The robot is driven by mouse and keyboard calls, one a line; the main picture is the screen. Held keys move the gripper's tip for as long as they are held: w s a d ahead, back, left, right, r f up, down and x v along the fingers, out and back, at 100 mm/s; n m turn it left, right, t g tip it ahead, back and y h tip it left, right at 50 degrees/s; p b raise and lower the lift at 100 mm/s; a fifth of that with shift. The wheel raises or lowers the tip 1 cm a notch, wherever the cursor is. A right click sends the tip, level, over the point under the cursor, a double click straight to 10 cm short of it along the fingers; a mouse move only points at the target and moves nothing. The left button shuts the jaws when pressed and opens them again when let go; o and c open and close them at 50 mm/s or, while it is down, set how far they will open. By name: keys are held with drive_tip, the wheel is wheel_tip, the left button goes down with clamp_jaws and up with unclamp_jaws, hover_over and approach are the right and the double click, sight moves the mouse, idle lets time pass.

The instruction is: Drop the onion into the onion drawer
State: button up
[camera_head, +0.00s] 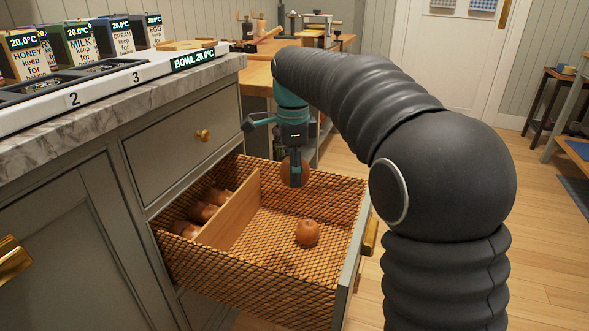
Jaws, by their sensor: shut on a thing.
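My gripper (296,175) points down over the open rattan drawer (262,295) and is shut on a brown onion (284,171). The onion is partly hidden behind the fingers and is held above the drawer's right part, near its back. Another onion (307,233) lies on the drawer floor in the right compartment, below and slightly right of my gripper. A wooden divider (225,214) splits the drawer. Several brown onions (203,212) lie in the narrow left compartment.
A closed drawer (185,138) with a brass knob is above the open one. The marble counter (120,112) at left holds labelled cartons (80,46) and a numbered white rail (105,90). Much of the right compartment's floor is bare. A wooden table (262,77) stands behind.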

drive_tip(key=o, duration=1.3)
drive_tip(key=shift+o, duration=0.2)
wheel_tip(320, 180, up, 12)
drive_tip(key=shift+w+f, duration=0.1)
drive_tip(key=shift+f, duration=0.15)
drive_tip(key=shift+r, duration=0.3)
